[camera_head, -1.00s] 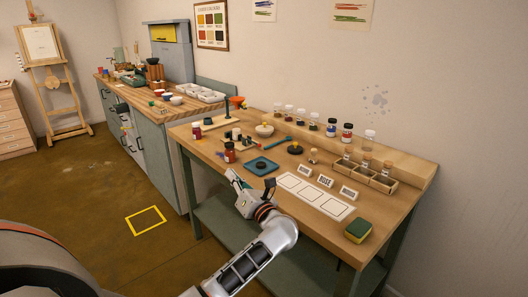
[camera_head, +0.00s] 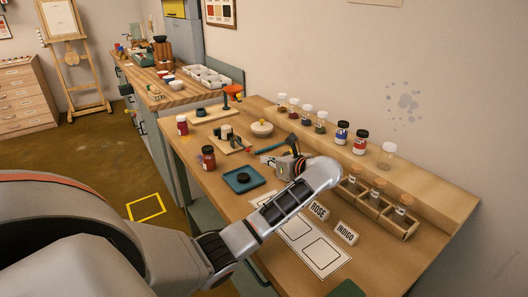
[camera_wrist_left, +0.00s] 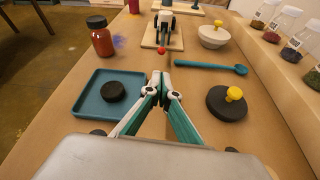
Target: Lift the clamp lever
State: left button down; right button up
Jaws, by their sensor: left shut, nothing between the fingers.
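The clamp (camera_wrist_left: 167,22) stands on a small wooden board (camera_wrist_left: 150,42) ahead of my left gripper in the left wrist view. A dark lever-like part with a red tip (camera_wrist_left: 161,50) points toward me, low over the board's near edge. In the head view the clamp (camera_head: 227,132) is small, and its lever is hard to make out. My left gripper (camera_wrist_left: 162,78) is shut and empty, above the table and short of the red tip, apart from it. In the head view the left gripper (camera_head: 264,160) is partly hidden by its own wrist. My right gripper is not in view.
A teal tray (camera_wrist_left: 77,108) with a black disc is left of the gripper. A black disc with a yellow knob (camera_wrist_left: 228,108) is right. A teal spoon (camera_wrist_left: 208,67), a red jar (camera_wrist_left: 102,42) and a white lidded bowl (camera_wrist_left: 212,40) lie near the clamp. Bottles line the shelf.

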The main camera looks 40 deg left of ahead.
aim_at(251, 162)
pick_arm(q)
jog(key=shift+w+a+f, duration=0.15)
jog(key=shift+a, duration=0.2)
jog(key=x, duration=0.3)
jog(key=shift+s+a+b, duration=0.25)
jog(key=shift+a+b, duration=0.05)
jog(key=shift+a, duration=0.15)
jog(key=x, duration=0.4)
jog(key=shift+f+b, duration=0.1)
jog(key=shift+b, duration=0.2)
jog(key=shift+w+a+f, duration=0.25)
jog(key=shift+w+a, duration=0.05)
jog(key=shift+a, duration=0.3)
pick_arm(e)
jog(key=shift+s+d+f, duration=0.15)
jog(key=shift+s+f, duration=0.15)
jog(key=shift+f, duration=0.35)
